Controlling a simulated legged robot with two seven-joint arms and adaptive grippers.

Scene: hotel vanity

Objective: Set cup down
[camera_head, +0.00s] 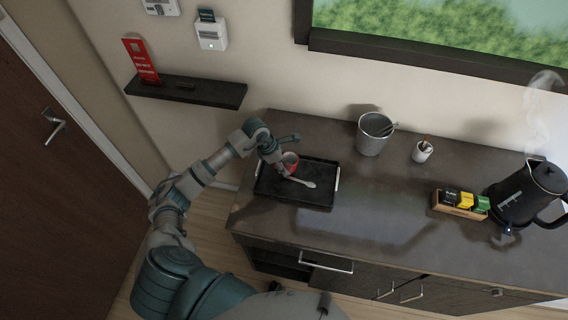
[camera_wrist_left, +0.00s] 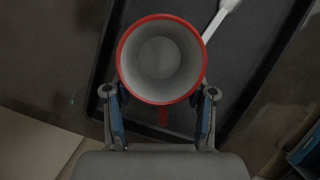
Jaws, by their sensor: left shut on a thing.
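The cup (camera_head: 290,160) is red outside with a red rim. It is over the left part of the black tray (camera_head: 305,197) on the vanity. The left wrist view looks down into the cup (camera_wrist_left: 162,62), which has a pale, empty-looking inside. My left gripper (camera_head: 281,164) is shut on the cup; its two fingers (camera_wrist_left: 161,97) hold it from both sides. I cannot tell whether the cup's base touches the tray. A white spoon (camera_head: 301,182) lies on the tray beside the cup. My right gripper is not in view.
An ice bucket (camera_head: 374,134) and a small white holder (camera_head: 422,151) stand behind and right of the tray. A box of packets (camera_head: 460,204) and a steaming black kettle (camera_head: 527,193) are at the right. The counter (camera_head: 385,205) between is clear. A shelf (camera_head: 186,91) is on the wall.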

